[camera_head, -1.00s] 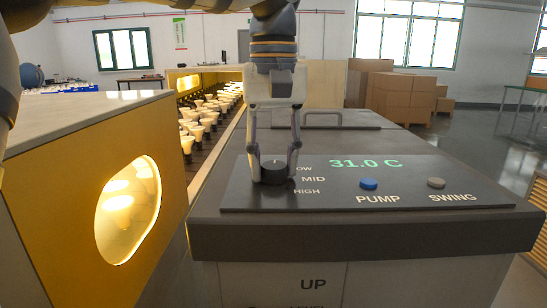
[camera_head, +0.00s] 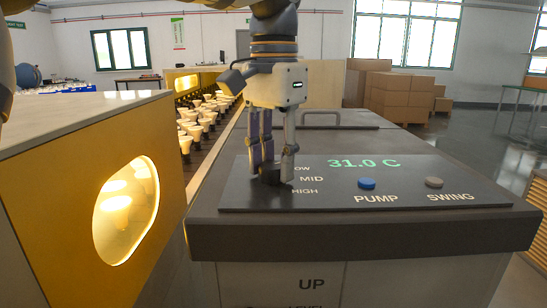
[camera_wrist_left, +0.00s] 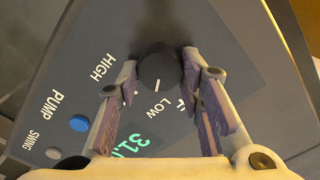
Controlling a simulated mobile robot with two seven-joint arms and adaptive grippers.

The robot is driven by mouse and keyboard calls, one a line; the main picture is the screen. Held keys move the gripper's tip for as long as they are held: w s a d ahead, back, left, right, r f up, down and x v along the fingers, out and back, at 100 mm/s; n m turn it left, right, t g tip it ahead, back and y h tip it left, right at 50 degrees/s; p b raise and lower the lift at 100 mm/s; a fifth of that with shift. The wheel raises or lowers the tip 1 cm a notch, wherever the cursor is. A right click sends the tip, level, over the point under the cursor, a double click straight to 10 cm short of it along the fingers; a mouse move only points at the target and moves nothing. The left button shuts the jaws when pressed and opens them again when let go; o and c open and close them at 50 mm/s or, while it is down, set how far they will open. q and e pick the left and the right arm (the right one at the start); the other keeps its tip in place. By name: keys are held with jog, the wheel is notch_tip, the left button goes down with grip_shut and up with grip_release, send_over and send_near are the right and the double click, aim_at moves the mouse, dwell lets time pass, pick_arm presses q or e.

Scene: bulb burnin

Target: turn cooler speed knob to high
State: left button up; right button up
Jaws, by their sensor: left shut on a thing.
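The cooler speed knob (camera_head: 270,177) is a dark round knob on the sloped control panel (camera_head: 330,200), left of the MID and HIGH labels in the head view. My left gripper (camera_head: 272,168) comes down from above with its fingers on either side of the knob, shut on it. In the left wrist view the knob (camera_wrist_left: 160,66) sits between the tips of the left gripper (camera_wrist_left: 160,70). Its white mark points roughly toward the LOW label. The HIGH label lies beyond the left finger; MID is hidden there. My right gripper is not in view.
The blue PUMP button (camera_head: 366,183) and grey SWING button (camera_head: 434,182) sit right of the knob, under a green 31.0 C readout (camera_head: 364,163). A yellow cabinet (camera_head: 85,190) with a glowing window stands left. Lit bulbs (camera_head: 203,118) line a conveyor behind. A handle (camera_head: 320,115) stands on the cooler top.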

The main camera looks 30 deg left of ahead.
pick_arm(q)
jog(key=m, duration=0.4)
jog(key=shift+d+m, duration=0.1)
jog(key=shift+m, duration=0.2)
jog(key=m, duration=0.3)
jog(key=shift+s+m, duration=0.1)
jog(key=shift+m, duration=0.3)
jog(key=m, duration=0.3)
jog(key=shift+f, duration=0.1)
jog(key=shift+s+m, duration=0.1)
jog(key=shift+m, duration=1.9)
jog(key=o, duration=1.2)
jog(key=shift+c, duration=0.2)
